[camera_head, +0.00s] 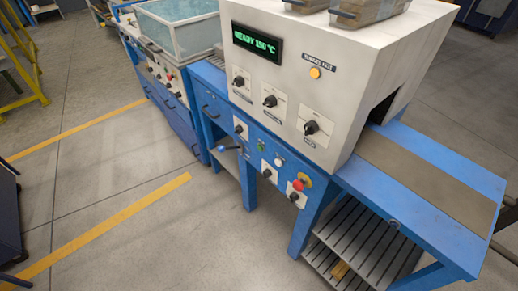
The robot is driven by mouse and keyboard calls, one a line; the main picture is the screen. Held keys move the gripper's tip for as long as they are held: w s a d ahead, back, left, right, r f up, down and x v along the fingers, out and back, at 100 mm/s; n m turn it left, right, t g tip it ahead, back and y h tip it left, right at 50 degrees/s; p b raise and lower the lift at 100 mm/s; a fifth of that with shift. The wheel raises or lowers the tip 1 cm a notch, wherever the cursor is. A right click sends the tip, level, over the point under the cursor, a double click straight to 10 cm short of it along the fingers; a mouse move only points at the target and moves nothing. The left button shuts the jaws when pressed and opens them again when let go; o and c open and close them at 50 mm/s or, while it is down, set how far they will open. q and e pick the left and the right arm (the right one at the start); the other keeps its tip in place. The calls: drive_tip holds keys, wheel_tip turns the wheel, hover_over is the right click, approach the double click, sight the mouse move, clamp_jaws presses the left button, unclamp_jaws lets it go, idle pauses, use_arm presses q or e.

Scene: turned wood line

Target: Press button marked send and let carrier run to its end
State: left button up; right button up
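No gripper of mine is in view. A light grey tunnel machine (350,70) stands on a blue bench, with a lit display (257,43) reading READY and a temperature. On the blue front rail are a small green button (261,145), a white round button (279,162), and a red mushroom button (299,184) on a yellow base. I cannot read which one is marked send. A flat grey-brown belt or bed (430,180) runs out of the tunnel opening to the right. I cannot tell whether a carrier is inside the tunnel.
Several black knobs (270,101) sit on the machine's face, beside an amber lamp (315,72). A clear-walled tank (180,28) stands at upper left. A slatted shelf (365,243) lies below. The floor in front is clear.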

clamp_jaws()
idle(0.3)
idle(1.5)
